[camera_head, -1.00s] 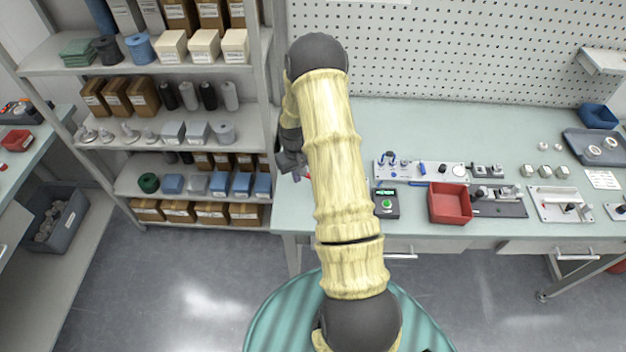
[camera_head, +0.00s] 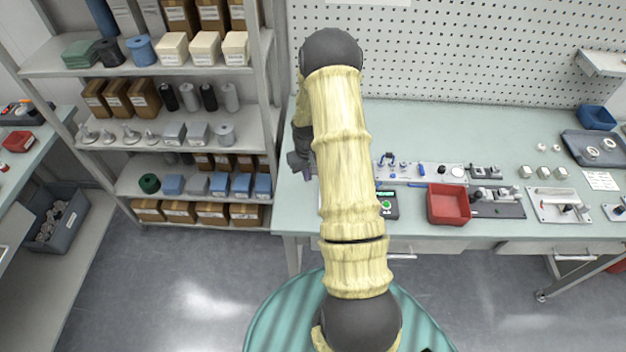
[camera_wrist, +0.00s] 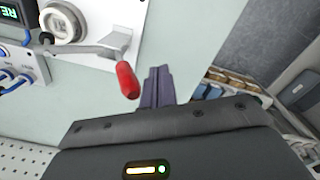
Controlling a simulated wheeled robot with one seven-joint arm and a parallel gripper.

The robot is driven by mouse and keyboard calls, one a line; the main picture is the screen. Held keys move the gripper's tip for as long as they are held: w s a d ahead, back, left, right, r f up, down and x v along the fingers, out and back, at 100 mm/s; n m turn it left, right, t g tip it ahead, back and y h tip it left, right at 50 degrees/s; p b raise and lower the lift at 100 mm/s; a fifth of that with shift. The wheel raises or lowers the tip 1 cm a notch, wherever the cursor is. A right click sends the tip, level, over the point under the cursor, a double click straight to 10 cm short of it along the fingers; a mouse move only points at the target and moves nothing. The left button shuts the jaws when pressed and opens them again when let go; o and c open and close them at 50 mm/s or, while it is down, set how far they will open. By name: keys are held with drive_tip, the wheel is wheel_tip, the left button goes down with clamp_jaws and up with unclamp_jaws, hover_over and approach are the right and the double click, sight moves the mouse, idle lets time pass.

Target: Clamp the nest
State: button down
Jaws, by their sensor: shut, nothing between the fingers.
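In the wrist view, a clamp lever (camera_wrist: 85,50) with a red handle (camera_wrist: 127,80) reaches out from a round metal nest (camera_wrist: 64,22) on a light fixture plate. The handle points toward the lower right, over the bench top. My gripper (camera_wrist: 158,72) is shut and empty, its dark fingers just right of the red handle's end. A small gap seems to lie between them. In the head view, my gripper (camera_head: 303,168) is low over the bench's left end, and my arm hides the nest and lever.
A box with a green button (camera_head: 386,205), a red bin (camera_head: 448,204) and a plate with blue-handled parts (camera_head: 430,172) stand right of my arm. A shelf rack (camera_head: 268,100) rises close on the left. The bench top (camera_head: 420,125) is clear at the back.

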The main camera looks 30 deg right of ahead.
drive_tip(key=shift+s+d+r+p, duration=0.3)
drive_tip(key=shift+d+r+p, duration=0.1)
drive_tip(key=shift+d+r, duration=0.15)
drive_tip(key=shift+a, duration=0.1)
idle(0.5)
drive_tip(key=shift+w+a, duration=0.6)
drive_tip(key=shift+a, duration=0.2)
wheel_tip(320, 180, up, 7)
drive_tip(key=p, duration=0.4)
idle(0.3)
idle(0.4)
